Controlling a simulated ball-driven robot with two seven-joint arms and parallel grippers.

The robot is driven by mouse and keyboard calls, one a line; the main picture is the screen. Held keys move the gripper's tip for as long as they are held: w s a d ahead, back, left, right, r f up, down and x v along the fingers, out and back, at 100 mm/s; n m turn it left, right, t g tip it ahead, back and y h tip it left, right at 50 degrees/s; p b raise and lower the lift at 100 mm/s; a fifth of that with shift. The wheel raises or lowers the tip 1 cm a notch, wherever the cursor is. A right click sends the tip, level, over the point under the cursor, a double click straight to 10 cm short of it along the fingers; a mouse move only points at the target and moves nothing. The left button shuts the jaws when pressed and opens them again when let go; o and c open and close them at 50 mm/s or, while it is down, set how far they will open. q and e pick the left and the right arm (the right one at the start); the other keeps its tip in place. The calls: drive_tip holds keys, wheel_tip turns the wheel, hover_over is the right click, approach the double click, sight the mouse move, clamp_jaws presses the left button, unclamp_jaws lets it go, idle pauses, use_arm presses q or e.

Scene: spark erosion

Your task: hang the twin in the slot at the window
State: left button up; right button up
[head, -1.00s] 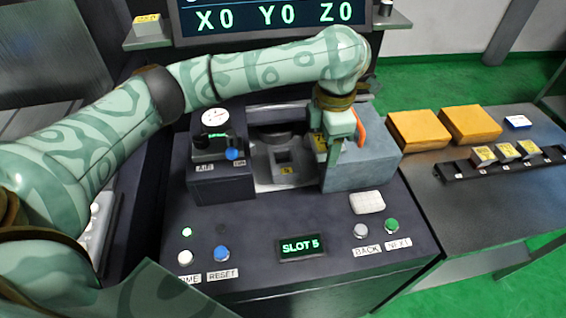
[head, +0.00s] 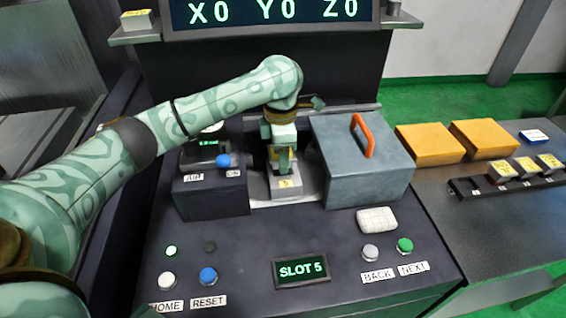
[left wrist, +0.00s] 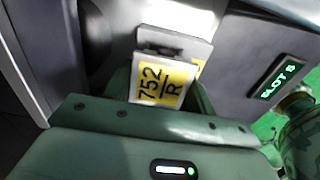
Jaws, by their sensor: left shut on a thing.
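My left gripper (head: 283,160) is at the window (head: 255,160), directly over a grey block with a small yellow label (head: 286,184). In the left wrist view my left gripper (left wrist: 165,100) is shut on a grey piece with a yellow-and-white label reading 752 R, the twin (left wrist: 162,82). A grey part and bright surface lie just beyond it. In the head view the gripper mostly hides the twin, and I cannot tell whether it touches the block. The display (head: 301,270) reads SLOT 5. My right gripper is not in view.
A grey box with an orange handle (head: 360,165) stands right of the window. A gauge unit with a blue knob (head: 210,185) stands left. Buttons and a white pad (head: 377,219) are in front. Yellow boxes (head: 430,143) and a rack of labelled pieces (head: 510,180) are at right.

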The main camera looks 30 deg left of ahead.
use_arm(q)
wheel_tip(320, 180, down, 2)
drive_tip(key=shift+f, duration=0.15)
drive_tip(key=shift+d+r, duration=0.1)
drive_tip(key=shift+r, duration=0.1)
drive_tip(key=shift+s+f, duration=0.3)
drive_tip(key=shift+f, duration=0.4)
drive_tip(key=o, duration=1.2)
drive_tip(key=shift+f, duration=0.1)
drive_tip(key=shift+o, duration=0.5)
drive_tip(key=shift+w, duration=0.1)
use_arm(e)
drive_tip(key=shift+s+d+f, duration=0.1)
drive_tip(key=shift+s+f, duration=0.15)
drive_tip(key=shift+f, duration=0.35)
use_arm(q)
drive_tip(key=shift+d, duration=0.1)
wheel_tip(320, 180, up, 14)
drive_tip(key=p, duration=0.5)
drive_tip(key=shift+w+f, duration=0.15)
drive_tip(key=shift+f, duration=0.05)
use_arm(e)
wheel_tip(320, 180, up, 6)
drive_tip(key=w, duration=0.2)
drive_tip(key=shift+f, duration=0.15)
